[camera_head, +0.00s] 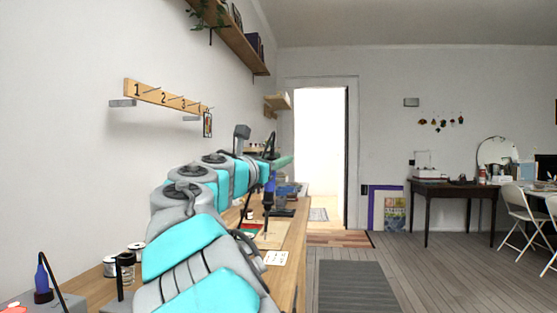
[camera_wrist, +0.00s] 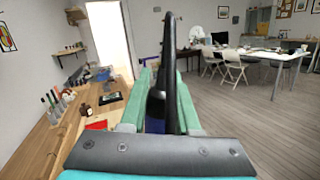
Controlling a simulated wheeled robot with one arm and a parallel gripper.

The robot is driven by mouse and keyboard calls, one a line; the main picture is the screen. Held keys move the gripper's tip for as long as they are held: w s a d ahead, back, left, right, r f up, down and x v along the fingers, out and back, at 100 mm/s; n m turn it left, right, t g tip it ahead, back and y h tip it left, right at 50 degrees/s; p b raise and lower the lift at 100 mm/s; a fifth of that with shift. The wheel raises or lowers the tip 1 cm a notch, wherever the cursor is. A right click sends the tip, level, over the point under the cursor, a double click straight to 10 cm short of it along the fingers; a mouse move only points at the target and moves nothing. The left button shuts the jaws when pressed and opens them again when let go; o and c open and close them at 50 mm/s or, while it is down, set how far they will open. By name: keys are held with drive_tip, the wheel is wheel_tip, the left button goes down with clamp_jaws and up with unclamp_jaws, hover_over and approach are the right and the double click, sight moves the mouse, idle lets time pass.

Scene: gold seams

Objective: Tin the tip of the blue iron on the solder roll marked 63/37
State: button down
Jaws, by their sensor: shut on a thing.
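My gripper (camera_head: 272,164) is shut on a blue iron (camera_head: 269,190), above the workbench. The iron hangs roughly upright, with its blue handle below the jaws and its dark end pointing down. Its black top and cord rise above the jaws, and in the wrist view the black top (camera_wrist: 160,95) stands between the two green fingers. Another blue iron (camera_head: 42,277) stands at the lower left. White rolls (camera_head: 110,265) (camera_head: 136,250) sit on the bench left of my arm. I cannot read a 63/37 mark on any.
The wooden workbench (camera_head: 290,240) runs along the left wall. A white card (camera_head: 276,258) lies near the bench's right edge. Several upright tools (camera_wrist: 52,100) and a dark pad (camera_wrist: 110,98) show in the wrist view. Open floor lies right.

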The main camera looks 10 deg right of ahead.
drive_tip(key=shift+f, duration=0.45)
idle(2.2)
